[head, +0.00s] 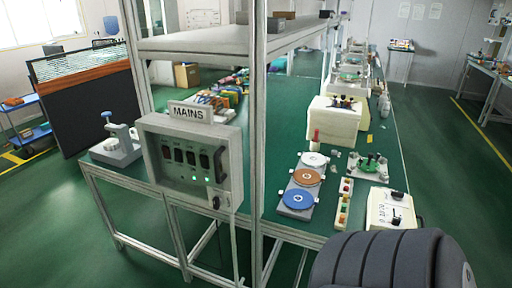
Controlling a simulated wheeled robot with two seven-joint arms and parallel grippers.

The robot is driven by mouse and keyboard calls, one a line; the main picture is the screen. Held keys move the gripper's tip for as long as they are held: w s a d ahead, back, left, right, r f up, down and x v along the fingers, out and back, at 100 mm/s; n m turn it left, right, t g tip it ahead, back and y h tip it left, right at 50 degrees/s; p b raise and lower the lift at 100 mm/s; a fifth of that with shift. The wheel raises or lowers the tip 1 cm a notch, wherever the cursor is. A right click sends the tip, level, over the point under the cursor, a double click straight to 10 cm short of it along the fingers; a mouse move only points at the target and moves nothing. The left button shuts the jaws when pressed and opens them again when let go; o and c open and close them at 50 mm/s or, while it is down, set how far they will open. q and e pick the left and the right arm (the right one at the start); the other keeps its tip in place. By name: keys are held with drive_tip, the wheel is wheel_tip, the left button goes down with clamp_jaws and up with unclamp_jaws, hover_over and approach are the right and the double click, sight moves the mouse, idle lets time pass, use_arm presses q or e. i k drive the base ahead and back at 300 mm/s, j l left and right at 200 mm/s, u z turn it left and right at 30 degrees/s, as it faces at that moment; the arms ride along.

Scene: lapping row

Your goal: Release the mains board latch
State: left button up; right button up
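The mains board is a grey box (152,150) on the frame post at the near end of the bench, under a white MAINS sign (188,112). Its recessed face carries several dark switches (179,155) in a row, with small green lights lit below. A black upright handle (220,163) is at its right side. A small black knob (216,202) sits at its lower right edge. I cannot tell which of these is the latch or how it is set. Neither of my grippers is in view.
The long green bench (262,165) runs away behind the board, with an upright metal post (259,130) beside it. Coloured discs (297,199) lie on its right part. Green floor (60,225) is clear at left.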

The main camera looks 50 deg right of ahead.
sight(217, 201)
drive_tip(key=z, duration=1.4)
